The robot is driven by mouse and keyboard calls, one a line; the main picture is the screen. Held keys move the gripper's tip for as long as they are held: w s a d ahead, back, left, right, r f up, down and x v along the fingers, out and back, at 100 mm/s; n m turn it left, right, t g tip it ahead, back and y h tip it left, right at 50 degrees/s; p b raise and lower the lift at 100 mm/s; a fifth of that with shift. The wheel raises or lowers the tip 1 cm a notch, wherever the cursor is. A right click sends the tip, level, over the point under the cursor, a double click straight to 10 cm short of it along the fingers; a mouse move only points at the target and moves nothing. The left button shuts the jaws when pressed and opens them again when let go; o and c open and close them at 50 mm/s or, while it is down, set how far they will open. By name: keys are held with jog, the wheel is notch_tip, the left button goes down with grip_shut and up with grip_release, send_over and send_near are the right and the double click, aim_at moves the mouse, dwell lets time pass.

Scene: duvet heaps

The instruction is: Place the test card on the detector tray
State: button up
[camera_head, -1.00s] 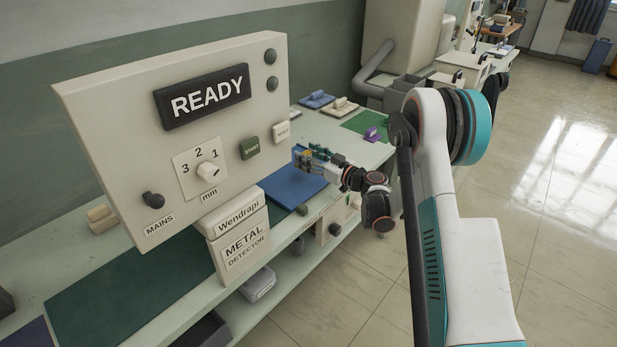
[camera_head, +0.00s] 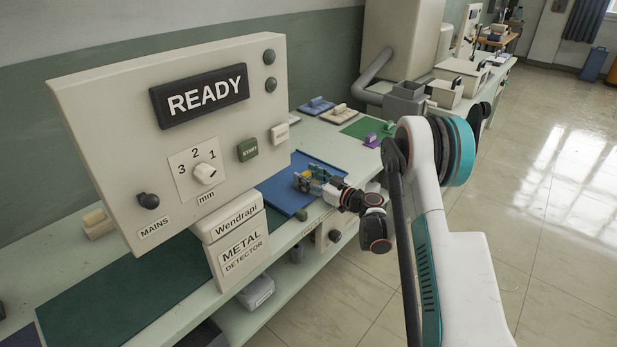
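The metal detector (camera_head: 239,244) stands on the bench, and its display reads READY. A flat blue tray (camera_head: 281,196) lies on the bench behind the detector panel, partly hidden by it; it may be the detector tray. My gripper (camera_head: 308,182) is over the right part of this tray, pointing left. Small yellow and green-grey shapes show at its fingertips. They are too small to tell whether they are the test card, another held thing or the fingers. I cannot make out the test card for sure elsewhere.
A dark green mat (camera_head: 130,295) covers the near bench. Beyond the blue tray are a green mat (camera_head: 366,129), a purple piece (camera_head: 372,139), a blue block (camera_head: 317,105) and a beige block (camera_head: 342,112). The floor (camera_head: 540,230) at right is clear.

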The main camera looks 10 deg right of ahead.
jog(key=shift+o, duration=1.3)
jog(key=shift+d+r, duration=0.1)
jog(key=shift+r, duration=0.1)
jog(key=p+v, duration=0.3)
jog(key=v, duration=0.8)
jog(key=shift+s+d, duration=0.15)
jog(key=shift+s, duration=0.25)
dwell(0.7)
